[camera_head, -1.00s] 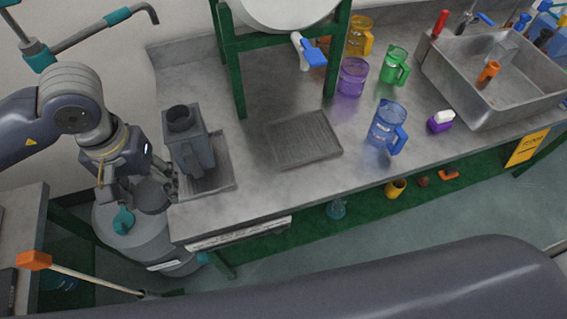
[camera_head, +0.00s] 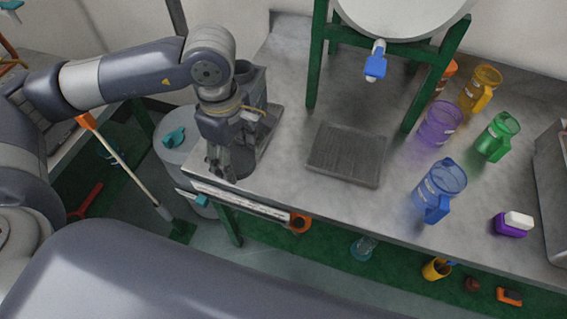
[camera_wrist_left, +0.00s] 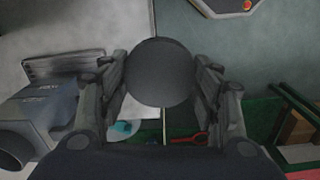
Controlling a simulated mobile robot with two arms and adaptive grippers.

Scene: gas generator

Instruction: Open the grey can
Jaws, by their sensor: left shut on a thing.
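A large light-grey can (camera_head: 192,122) stands on the floor at the left end of the bench. A teal handle piece (camera_head: 175,138) shows on its top. My left gripper (camera_head: 222,165) is over the bench's front left corner, to the right of this can. It is shut on a dark grey round piece (camera_head: 238,160), which shows as a dark disc (camera_wrist_left: 160,72) between the fingers in the left wrist view. I cannot tell whether this piece is a lid or a small container. My right gripper is not in view.
A grey box-shaped device (camera_head: 252,85) stands on the bench just behind my left gripper. A ribbed grey tray (camera_head: 346,152) lies to the right. A green stand (camera_head: 318,60) and several coloured jugs, one blue (camera_head: 440,188), are farther right. A white pole (camera_head: 125,165) leans at the left.

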